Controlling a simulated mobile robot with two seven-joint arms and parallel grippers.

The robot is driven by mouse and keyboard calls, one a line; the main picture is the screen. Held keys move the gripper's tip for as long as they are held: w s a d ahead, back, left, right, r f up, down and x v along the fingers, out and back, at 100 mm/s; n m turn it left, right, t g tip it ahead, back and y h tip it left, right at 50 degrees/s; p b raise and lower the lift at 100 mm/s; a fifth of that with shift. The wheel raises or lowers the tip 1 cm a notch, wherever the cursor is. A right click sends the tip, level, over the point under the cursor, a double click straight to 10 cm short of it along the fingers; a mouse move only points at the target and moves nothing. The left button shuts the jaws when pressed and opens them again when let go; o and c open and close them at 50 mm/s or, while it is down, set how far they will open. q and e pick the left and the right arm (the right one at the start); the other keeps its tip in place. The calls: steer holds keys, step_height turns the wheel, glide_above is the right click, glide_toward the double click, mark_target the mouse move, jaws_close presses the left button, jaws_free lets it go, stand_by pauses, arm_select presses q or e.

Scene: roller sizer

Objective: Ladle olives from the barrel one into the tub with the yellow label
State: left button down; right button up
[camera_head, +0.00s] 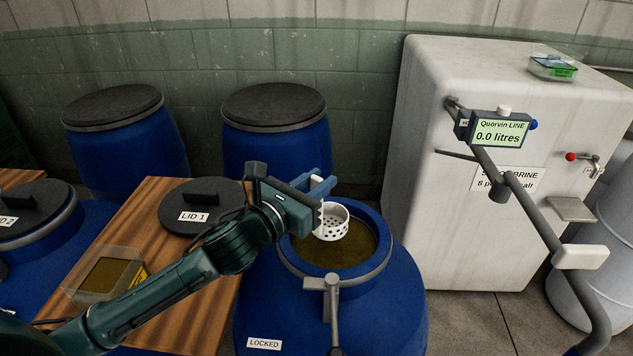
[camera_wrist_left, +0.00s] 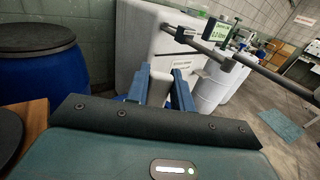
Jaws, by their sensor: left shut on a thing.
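The open barrel one (camera_head: 400,300) is blue, with brownish liquid inside its rim; single olives cannot be made out. My left gripper (camera_head: 318,190) is shut on the white perforated ladle (camera_head: 331,224), holding it near the top of its handle. The ladle's cup hangs upright over the barrel's opening and looks empty. In the left wrist view the blue fingers (camera_wrist_left: 160,92) show, with the cup hidden. The clear tub with the yellow label (camera_head: 104,277) sits on the wooden table at left, partly behind my left arm; its contents are unclear. My right gripper is not in view.
LID 1 (camera_head: 200,206) lies on the wooden table (camera_head: 205,312). Two closed blue barrels stand behind. LID 2 (camera_head: 30,212) covers a barrel at left. A white cabinet (camera_head: 420,150) stands right, with a green-labelled tub (camera_head: 553,67) on top. A pipe with a meter (camera_head: 497,134) crosses the right.

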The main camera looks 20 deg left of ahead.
mark_target(317, 233)
arm_select(q)
step_height(317, 233, down, 3)
steer(key=shift+r+b, duration=0.15)
steer(key=shift+b, duration=0.9)
steer(key=shift+f+b, duration=0.8)
steer(key=shift+f, duration=0.35)
steer(key=shift+f+b, duration=1.05)
steer(key=shift+f, duration=0.45)
steer(key=shift+f+b, duration=0.55)
steer(key=shift+f, duration=0.55)
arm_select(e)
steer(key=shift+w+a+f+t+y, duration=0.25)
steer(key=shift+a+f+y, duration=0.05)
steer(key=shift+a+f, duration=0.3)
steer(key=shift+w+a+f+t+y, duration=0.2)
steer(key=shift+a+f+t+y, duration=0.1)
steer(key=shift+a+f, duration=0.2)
arm_select(q)
steer(key=c, duration=2.2)
jaws_free()
steer(key=shift+r, duration=0.15)
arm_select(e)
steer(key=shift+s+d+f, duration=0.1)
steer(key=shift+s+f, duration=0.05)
